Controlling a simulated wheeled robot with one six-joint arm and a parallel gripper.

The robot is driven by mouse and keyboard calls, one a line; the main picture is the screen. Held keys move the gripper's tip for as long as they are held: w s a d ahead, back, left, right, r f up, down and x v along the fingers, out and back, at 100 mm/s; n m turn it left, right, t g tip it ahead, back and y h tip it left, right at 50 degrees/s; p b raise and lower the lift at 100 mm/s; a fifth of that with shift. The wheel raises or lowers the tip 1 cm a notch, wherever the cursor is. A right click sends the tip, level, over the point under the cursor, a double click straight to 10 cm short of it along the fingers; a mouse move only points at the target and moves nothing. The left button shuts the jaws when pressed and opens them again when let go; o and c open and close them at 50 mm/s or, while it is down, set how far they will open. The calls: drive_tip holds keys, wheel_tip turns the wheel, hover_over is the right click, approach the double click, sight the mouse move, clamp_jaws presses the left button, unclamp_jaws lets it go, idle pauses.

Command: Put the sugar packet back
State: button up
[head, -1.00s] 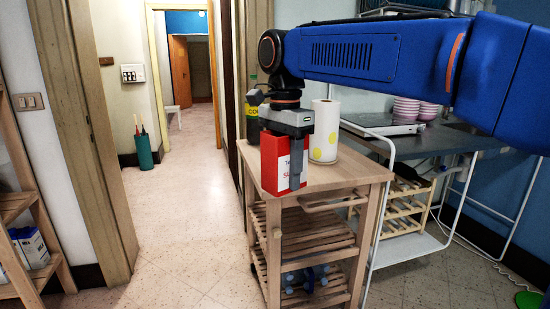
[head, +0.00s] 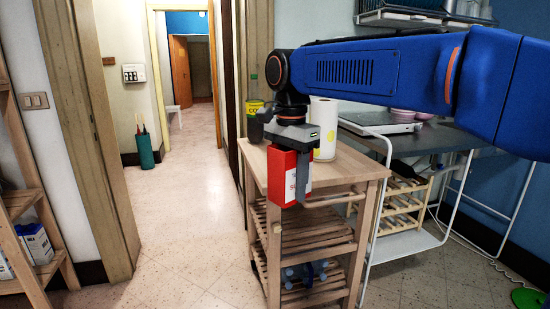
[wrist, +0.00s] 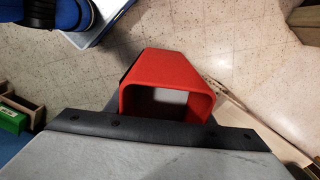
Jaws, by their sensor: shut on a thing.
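The packet hangs upright at the near left part of the wooden trolley top (head: 345,176). Its lower end overlaps the top's front edge in the picture; I cannot tell the gap to it. In the wrist view the packet (wrist: 170,68) shows as a red shape beyond the dark gripper edge.
A paper roll (head: 323,130) and a bottle with a yellow label (head: 254,107) stand on the trolley behind the packet. A wooden shelf (head: 22,200) with blue-and-white boxes (head: 35,243) is at far left. The floor (head: 190,235) between shelf and trolley is clear.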

drive_tip(key=w+d+f+n, duration=0.3)
drive_tip(key=w+d+f, duration=0.3)
drive_tip(key=f, duration=1.5)
drive_tip(key=w+d+f+n, duration=0.3)
drive_tip(key=w+d+f, duration=0.4)
drive_tip(key=f, duration=1.4)
drive_tip(key=w+d+f+n, duration=0.3)
drive_tip(key=w+d+f, duration=0.3)
drive_tip(key=d+f, duration=0.6)
wheel_tip(320, 180, down, 10)
drive_tip(key=shift+w+d+n, duration=0.2)
drive_tip(key=shift+d+n, duration=0.1)
drive_tip(key=shift+n, duration=0.1)
